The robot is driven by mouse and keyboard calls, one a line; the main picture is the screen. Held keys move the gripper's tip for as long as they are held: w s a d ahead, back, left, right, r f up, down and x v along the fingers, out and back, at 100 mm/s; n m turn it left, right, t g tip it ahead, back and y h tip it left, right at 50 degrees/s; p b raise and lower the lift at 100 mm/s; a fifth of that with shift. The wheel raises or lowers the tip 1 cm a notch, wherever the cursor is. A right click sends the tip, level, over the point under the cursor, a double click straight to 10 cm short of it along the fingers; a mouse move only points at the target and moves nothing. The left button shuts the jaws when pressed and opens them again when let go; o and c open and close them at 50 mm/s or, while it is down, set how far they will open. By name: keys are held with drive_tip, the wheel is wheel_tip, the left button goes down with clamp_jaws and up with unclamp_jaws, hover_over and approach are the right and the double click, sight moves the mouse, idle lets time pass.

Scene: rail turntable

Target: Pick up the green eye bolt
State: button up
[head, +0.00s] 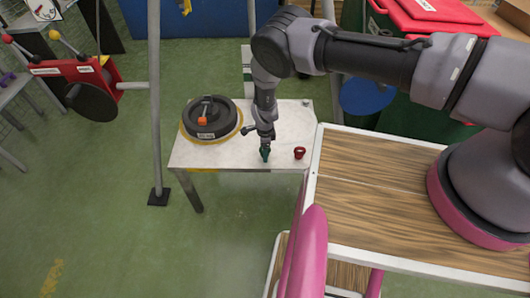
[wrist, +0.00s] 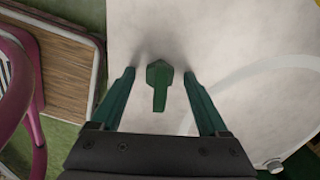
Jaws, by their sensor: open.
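The green eye bolt (wrist: 159,86) shows in the wrist view as a small dark green piece with a wider, angular head and a narrow shank. It lies over the pale table top, between the two green fingers of my gripper (wrist: 159,73). The fingers are apart, with a clear gap on each side of the bolt. In the head view my gripper (head: 265,152) points down at the front part of the small white table (head: 225,158). There I cannot tell the bolt from the green fingers.
A dark round turntable (head: 207,119) with an orange part stands on the table's left. A small red cup (head: 300,153) stands right of my gripper. A grey pole (head: 155,100) rises left of the table. A wood-topped surface (head: 375,190) lies at the right.

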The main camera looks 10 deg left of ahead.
clamp_jaws()
drive_tip(key=shift+r, duration=0.1)
